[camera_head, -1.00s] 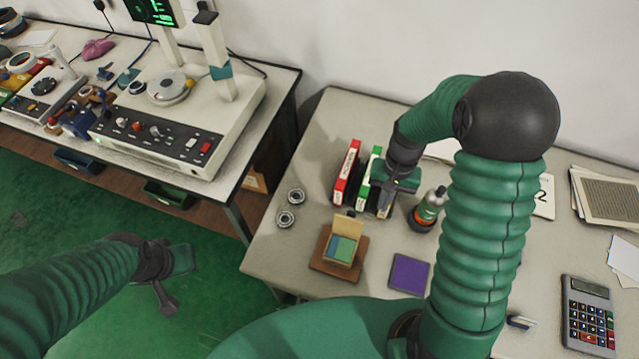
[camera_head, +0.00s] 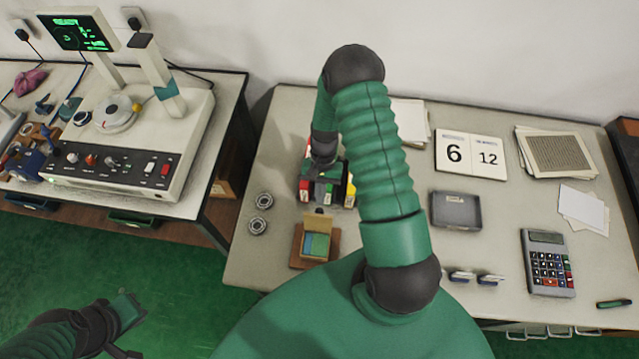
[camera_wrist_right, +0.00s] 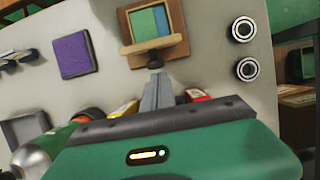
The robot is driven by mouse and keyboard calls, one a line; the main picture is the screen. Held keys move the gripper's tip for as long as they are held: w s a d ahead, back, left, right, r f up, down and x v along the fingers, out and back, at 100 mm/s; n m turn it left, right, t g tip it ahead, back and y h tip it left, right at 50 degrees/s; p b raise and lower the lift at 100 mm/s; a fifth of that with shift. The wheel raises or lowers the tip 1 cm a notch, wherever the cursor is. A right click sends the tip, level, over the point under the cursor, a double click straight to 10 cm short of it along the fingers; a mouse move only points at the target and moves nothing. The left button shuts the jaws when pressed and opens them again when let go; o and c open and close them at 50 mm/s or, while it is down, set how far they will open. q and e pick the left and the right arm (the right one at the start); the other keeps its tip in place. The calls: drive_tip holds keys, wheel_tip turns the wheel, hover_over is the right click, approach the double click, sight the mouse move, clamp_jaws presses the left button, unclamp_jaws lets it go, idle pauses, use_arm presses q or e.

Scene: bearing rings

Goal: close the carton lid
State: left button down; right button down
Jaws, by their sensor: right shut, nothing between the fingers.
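The carton (camera_head: 316,244) is a small open box with blue and green contents, on a brown wooden base (camera_head: 299,258). Its tan lid (camera_head: 318,222) stands raised at the far side. The carton also shows at the top of the right wrist view (camera_wrist_right: 149,22), with the lid edge (camera_wrist_right: 150,43) nearest my fingers. My right gripper (camera_head: 321,192) is shut and empty, just beyond the lid. In the right wrist view its fingers (camera_wrist_right: 156,88) point at the lid; contact cannot be told. My left gripper (camera_head: 128,325) hangs over the green floor, its jaw state unclear.
Two bearing rings (camera_head: 261,213) lie left of the carton. Books (camera_head: 349,190) stand behind my right gripper. A purple square (camera_wrist_right: 72,54) and a bottle (camera_wrist_right: 35,160) show in the right wrist view. A grey tray (camera_head: 456,211) and calculator (camera_head: 548,263) lie to the right.

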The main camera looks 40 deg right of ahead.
use_arm(q)
drive_tip(key=shift+s+d+r, duration=0.1)
drive_tip(key=shift+d+r, duration=0.1)
drive_tip(key=shift+d, duration=0.3)
use_arm(e)
drive_tip(key=shift+s+d+f, duration=0.2)
drive_tip(key=shift+s+f, duration=0.05)
drive_tip(key=shift+f, duration=0.2)
